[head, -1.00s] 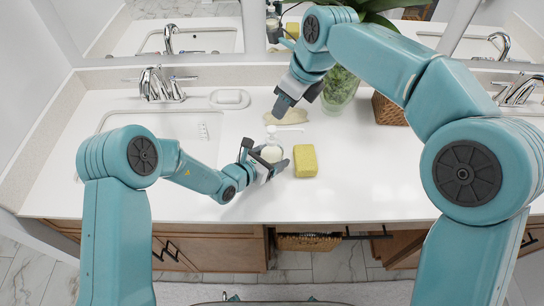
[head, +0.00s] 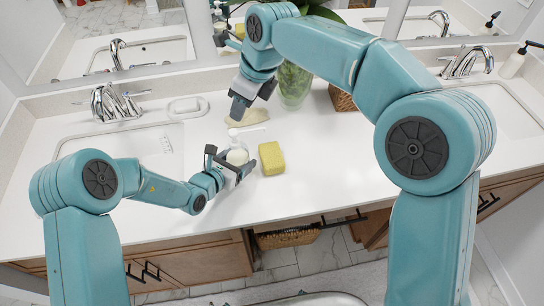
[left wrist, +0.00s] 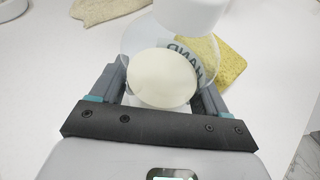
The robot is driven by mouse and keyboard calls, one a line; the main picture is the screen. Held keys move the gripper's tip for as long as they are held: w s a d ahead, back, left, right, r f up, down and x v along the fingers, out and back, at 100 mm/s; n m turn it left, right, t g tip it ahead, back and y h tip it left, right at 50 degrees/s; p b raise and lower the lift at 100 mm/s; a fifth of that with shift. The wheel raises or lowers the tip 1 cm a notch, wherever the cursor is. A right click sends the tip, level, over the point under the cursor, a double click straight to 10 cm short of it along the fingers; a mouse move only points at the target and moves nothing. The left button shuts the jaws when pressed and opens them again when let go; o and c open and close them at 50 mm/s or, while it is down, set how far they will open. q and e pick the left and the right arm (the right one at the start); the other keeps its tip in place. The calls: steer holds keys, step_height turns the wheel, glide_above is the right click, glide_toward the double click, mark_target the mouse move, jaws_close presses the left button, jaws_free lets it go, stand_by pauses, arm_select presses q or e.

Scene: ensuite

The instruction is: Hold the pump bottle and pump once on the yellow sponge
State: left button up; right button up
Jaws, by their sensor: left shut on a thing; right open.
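The pump bottle (head: 237,156) is clear with pale soap and a white pump top. It stands on the white counter in the head view, and it also shows in the left wrist view (left wrist: 163,78), where lettering shows on its side. My left gripper (head: 232,167) is shut around its body. The yellow sponge (head: 271,158) lies on the counter just right of the bottle, apart from it; it also shows in the left wrist view (left wrist: 222,68), partly behind the bottle. My right gripper (head: 241,108) is open and empty, pointing down above and behind the bottle's pump top.
A beige cloth or pouch (head: 247,118) lies behind the bottle. A soap dish (head: 185,106), a faucet (head: 113,103) and a sink are at left. A plant vase (head: 293,85) and basket (head: 341,98) stand behind. The counter (head: 330,165) right of the sponge is clear.

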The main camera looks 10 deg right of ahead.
steer(key=c, duration=0.5)
steer(key=shift+n, duration=0.4)
jaws_close()
steer(key=shift+w+a+f+n+t+h, duration=0.45)
steer(key=shift+f+n, duration=0.7)
steer(key=shift+n, duration=2.9)
steer(key=shift+w+a+f+n+t+h, duration=0.25)
steer(key=shift+a+f+n+h, duration=0.65)
steer(key=shift+n, duration=3.1)
steer(key=shift+w+a+f+n+t+h, duration=0.35)
steer(key=shift+f+n, duration=1)
steer(key=shift+n, duration=2.7)
steer(key=shift+s, duration=0.1)
